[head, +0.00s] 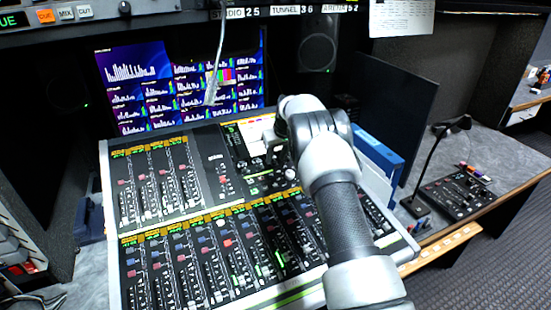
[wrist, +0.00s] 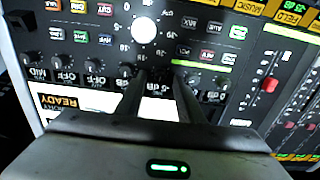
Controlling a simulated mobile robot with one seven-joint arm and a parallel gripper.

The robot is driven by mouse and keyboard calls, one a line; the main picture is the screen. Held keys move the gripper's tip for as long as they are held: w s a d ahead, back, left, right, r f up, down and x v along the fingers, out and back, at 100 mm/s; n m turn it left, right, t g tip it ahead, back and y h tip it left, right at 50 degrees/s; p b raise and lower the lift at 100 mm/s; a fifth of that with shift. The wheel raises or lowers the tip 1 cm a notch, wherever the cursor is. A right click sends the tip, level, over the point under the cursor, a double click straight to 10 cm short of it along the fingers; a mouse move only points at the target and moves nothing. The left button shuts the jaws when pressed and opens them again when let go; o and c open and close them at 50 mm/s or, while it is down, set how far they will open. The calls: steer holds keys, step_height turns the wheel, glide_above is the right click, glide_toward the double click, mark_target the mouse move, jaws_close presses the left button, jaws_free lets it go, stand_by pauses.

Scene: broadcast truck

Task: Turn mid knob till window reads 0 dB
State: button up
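My gripper (wrist: 162,80) is over a row of small dark knobs on the mixing console (head: 113,203). Its two fingers are apart, with a dark area between the tips where a knob seems to sit. I cannot tell whether they touch it. A small window (wrist: 158,89) with pale characters shows between the fingers, too blurred and partly covered to read surely. Other small knobs (wrist: 125,70) stand left and right of the fingers. At the far left a window marked MID (wrist: 37,73) shows beside windows reading OFF (wrist: 66,77).
A pale round knob (wrist: 144,30) and coloured buttons stand near the fingers. A red fader cap (wrist: 270,84) is to the right. Fader strips (head: 215,265) cover the console's front. Monitors (head: 138,75) stand behind it, and a gooseneck panel (head: 458,193) is at right.

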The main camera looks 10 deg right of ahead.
steer(key=shift+x, duration=0.75)
jaws_close()
steer(key=shift+m+b, duration=0.65)
steer(key=shift+m, duration=0.75)
steer(key=shift+d+m, duration=0.1)
steer(key=shift+m, duration=1.4)
